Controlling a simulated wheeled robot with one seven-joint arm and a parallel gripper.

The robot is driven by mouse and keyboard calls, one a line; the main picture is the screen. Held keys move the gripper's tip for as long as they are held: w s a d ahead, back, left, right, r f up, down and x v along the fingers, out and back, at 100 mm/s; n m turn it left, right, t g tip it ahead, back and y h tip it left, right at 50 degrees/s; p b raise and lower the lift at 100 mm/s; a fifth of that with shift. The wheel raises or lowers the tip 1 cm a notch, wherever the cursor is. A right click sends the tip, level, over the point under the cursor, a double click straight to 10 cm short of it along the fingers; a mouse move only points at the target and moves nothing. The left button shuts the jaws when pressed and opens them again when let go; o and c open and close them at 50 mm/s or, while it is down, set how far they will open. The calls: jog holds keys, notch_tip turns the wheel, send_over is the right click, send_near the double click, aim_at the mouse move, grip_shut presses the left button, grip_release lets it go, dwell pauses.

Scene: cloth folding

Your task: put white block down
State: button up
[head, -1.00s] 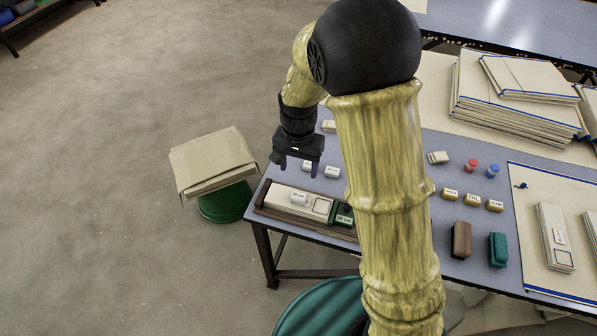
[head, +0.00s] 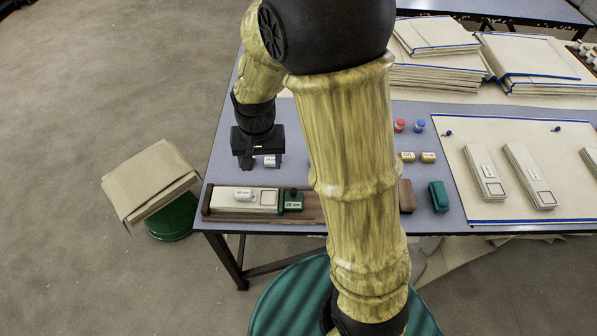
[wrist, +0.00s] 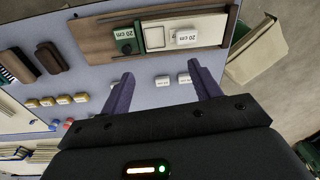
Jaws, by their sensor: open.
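My gripper (head: 260,163) is open above the left part of the table. In the wrist view its two fingers (wrist: 161,74) are spread, with nothing held between them. One white block (head: 271,161) shows beside the gripper in the head view.
A green block (head: 292,201) sits in the tray beside the strip. Brown (head: 407,197) and green (head: 439,196) brushes, yellow blocks (head: 428,157), and red (head: 399,125) and blue (head: 420,125) pieces lie right of my arm. Folded cloth stacks (head: 435,75) fill the back.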

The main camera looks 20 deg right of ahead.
jog(key=s+d+r+n+t, duration=0.1)
jog(key=s+d+r+n, duration=0.1)
jog(key=s+d, duration=0.5)
jog(key=shift+s+d+r+n+t, duration=0.25)
jog(key=shift+s+d+n+t, duration=0.05)
jog(key=shift+s, duration=0.7)
